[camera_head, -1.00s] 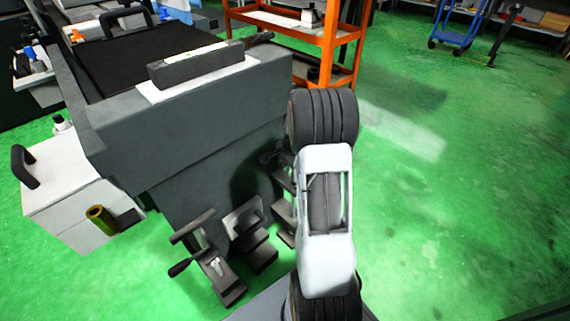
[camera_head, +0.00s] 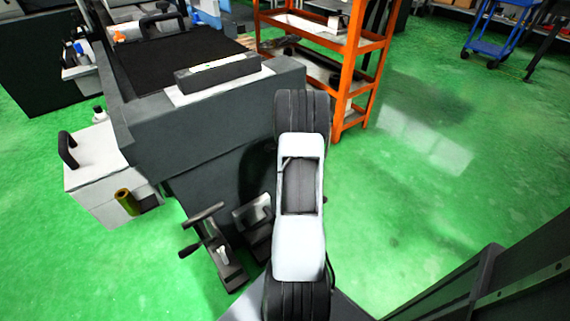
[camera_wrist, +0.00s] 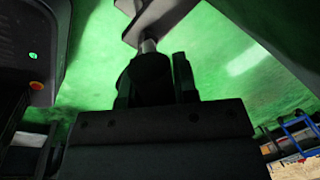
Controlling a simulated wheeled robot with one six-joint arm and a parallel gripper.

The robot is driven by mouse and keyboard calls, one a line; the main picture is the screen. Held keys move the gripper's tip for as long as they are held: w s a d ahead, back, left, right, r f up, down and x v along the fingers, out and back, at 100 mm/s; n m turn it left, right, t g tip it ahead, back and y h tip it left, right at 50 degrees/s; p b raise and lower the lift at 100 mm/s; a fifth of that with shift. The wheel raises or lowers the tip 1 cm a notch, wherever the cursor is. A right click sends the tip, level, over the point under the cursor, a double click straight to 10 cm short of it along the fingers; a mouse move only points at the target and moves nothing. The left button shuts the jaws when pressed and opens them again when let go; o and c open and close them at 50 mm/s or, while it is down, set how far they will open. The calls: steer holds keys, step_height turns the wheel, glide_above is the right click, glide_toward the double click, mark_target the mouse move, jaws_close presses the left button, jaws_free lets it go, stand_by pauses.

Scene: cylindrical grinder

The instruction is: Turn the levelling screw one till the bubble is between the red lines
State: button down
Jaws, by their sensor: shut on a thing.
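My gripper (camera_wrist: 158,85) shows in the wrist view, its dark fingers shut on a dark round knob, which looks like the levelling screw (camera_wrist: 150,72). A silver shaft rises from the knob to a grey plate above it. In the head view my arm hides the gripper and this screw. A dark bar-shaped level (camera_head: 218,74) lies on a white plate on top of the grey machine (camera_head: 200,135). Its pale top strip is too small to show the bubble or the red lines.
An orange shelf rack (camera_head: 347,92) stands right of the machine. A white box (camera_head: 95,170) with a black handle stands at its left. Dark brackets with a lever (camera_head: 210,250) sit low at its front. Green floor (camera_head: 420,190) is open to the right.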

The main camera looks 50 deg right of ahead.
steer(key=shift+d+r, duration=0.1)
stand_by(0.4)
steer(key=c, duration=0.9)
jaws_free()
steer(key=r, duration=0.1)
steer(key=r+p, duration=0.1)
steer(key=r, duration=0.2)
steer(key=shift+s+a+r+p, duration=0.15)
steer(key=shift+s+a+p, duration=0.1)
steer(key=shift+a+p, duration=0.1)
steer(key=shift+s+a+r+p, duration=0.75)
steer(key=shift+s+a+r, duration=1.4)
steer(key=shift+s+a, duration=0.2)
steer(key=shift+s+a+r+p, duration=0.7)
steer(key=shift+s+a+r, duration=1.45)
steer(key=shift+s+a, duration=0.2)
steer(key=shift+o, duration=0.2)
